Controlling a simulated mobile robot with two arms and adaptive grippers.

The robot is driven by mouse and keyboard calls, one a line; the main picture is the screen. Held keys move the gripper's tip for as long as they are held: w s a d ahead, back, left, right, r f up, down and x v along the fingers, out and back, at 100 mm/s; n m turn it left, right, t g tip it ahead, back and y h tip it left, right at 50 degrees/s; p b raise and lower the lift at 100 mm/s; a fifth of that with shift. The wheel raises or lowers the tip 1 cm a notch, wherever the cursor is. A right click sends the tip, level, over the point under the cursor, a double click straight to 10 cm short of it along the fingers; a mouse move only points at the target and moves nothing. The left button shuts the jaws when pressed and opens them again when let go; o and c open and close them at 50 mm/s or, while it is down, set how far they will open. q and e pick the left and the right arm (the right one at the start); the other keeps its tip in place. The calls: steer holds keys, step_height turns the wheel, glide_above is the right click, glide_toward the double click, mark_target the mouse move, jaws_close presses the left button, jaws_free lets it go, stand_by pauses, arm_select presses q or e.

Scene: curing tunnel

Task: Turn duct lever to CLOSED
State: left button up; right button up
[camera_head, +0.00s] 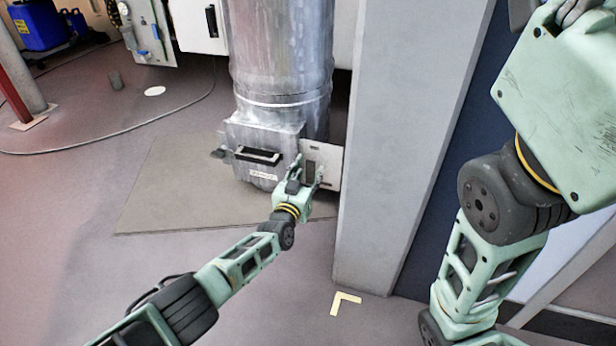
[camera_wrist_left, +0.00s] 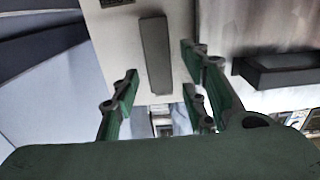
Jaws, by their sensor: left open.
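The duct lever is a dark grey bar (camera_wrist_left: 156,55) on a pale plate (camera_head: 331,160) at the right side of the silver duct's base (camera_head: 262,133). In the left wrist view the bar stands nearly upright, slightly tilted, on the plate (camera_wrist_left: 112,48). My left gripper (camera_head: 308,168) is open in front of the plate. In the left wrist view its fingers (camera_wrist_left: 160,88) stand apart on either side of the bar's lower end, with gaps visible. I cannot tell how deep the bar lies between them. My right arm shows at the right; its gripper is not clearly visible.
A black handle (camera_head: 257,155) sits on the duct's base, left of the plate. A grey post (camera_head: 400,130) stands close at the right. A cable (camera_head: 110,143) crosses the floor at the left. The floor before the duct is clear.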

arm_select(q)
steer(key=shift+c, duration=0.6)
jaws_close()
